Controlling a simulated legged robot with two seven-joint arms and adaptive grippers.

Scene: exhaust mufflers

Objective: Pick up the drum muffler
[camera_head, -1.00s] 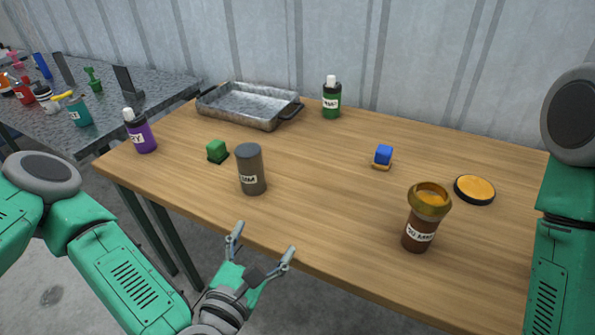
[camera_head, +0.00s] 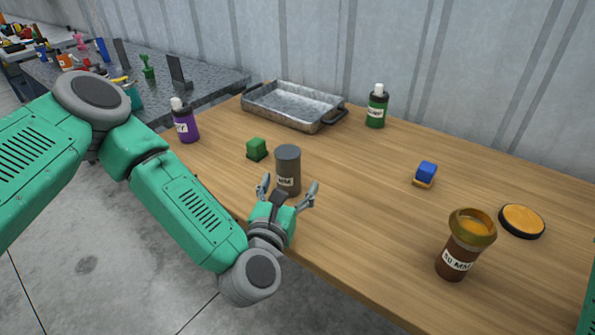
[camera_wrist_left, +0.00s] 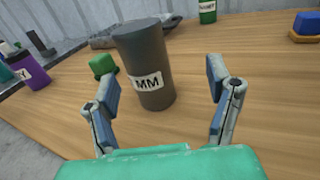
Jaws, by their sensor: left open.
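The drum muffler appears to be the dark grey cylinder (camera_head: 288,164) standing upright near the front edge of the table. Its white label, partly readable as "MM", faces my gripper in the left wrist view (camera_wrist_left: 145,55). My left gripper (camera_head: 289,187) is open and empty, just on the near side of the cylinder. In the left wrist view the cylinder shows between the spread fingers (camera_wrist_left: 162,78), left of centre, with no visible contact. My right gripper is out of view.
A green cube (camera_head: 256,148) stands close left of the cylinder, with a purple bottle (camera_head: 186,124) beyond it. A metal tray (camera_head: 250,108) and a green bottle (camera_head: 376,108) are at the back.

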